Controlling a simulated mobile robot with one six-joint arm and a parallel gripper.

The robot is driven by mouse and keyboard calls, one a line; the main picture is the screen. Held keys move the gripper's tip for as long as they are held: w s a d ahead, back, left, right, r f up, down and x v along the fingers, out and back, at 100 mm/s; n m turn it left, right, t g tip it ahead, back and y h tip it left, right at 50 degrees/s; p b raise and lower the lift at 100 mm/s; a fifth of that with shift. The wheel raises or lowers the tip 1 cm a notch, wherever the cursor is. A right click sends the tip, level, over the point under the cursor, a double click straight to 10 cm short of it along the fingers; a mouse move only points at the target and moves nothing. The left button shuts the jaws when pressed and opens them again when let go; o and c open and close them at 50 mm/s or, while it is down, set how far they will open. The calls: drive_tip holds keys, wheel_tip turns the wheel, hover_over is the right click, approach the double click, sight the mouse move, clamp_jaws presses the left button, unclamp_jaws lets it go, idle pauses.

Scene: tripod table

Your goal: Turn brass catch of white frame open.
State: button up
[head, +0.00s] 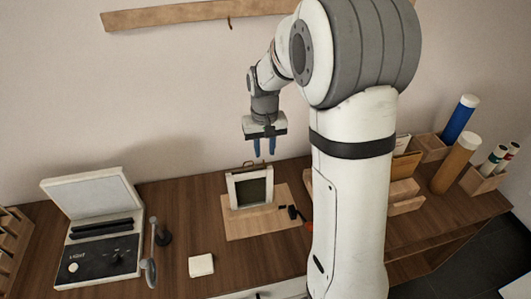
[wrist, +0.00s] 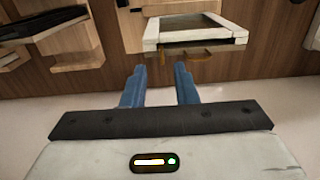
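The white frame (head: 232,191) stands upright around a dark panel on a light wooden board (head: 240,228) in the head view. It also shows at the top of the wrist view (wrist: 152,35). In the head view a small brownish piece at the frame's top edge is too small to make out. My gripper (head: 264,153) hangs above the frame, fingers pointing down, apart from it. Its two blue fingers (wrist: 161,78) are open with nothing between them.
A grey-white device with a raised lid (head: 95,195) stands at the left. A white block (head: 201,265) lies in front. Small black parts (head: 292,212) lie right of the frame. Blue (head: 459,118) and tan (head: 455,163) cylinders stand at the right. The wall is close behind.

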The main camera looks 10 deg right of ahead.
sight(264, 162)
drive_tip(key=shift+s+a+f, duration=0.1)
drive_tip(key=shift+f, duration=1.65)
clamp_jaws()
